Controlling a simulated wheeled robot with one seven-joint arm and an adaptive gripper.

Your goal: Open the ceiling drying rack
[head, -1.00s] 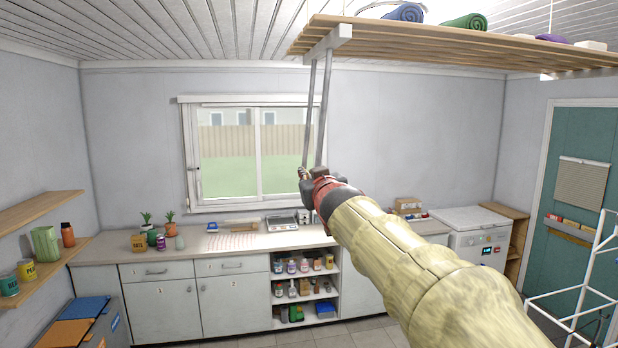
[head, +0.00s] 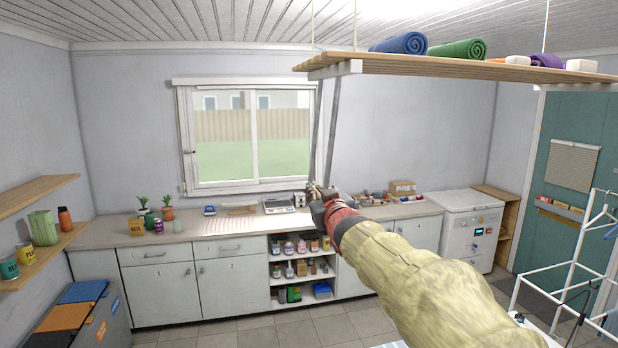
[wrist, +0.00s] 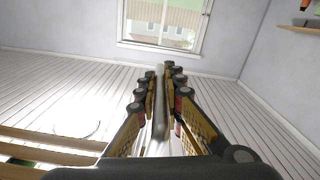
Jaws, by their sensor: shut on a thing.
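The ceiling drying rack (head: 450,67) is a slatted wooden shelf hung on thin cords below the ceiling at the upper right of the head view. A grey metal pull bar (head: 335,130) hangs down from its left end in two thin lengths. My gripper (head: 319,192) is shut on the lower end of this bar. In the wrist view the grey bar (wrist: 160,105) runs between the two fingers (wrist: 158,100), and rack slats (wrist: 45,143) show at the lower left. The exact contact is small and partly hidden in the head view.
Rolled towels, one blue (head: 399,43) and one green (head: 457,49), lie on the rack with other items. A counter (head: 200,232) stands below the window (head: 248,135). A white wire airer (head: 560,290) stands at the right. Tiled floor before the cabinets is clear.

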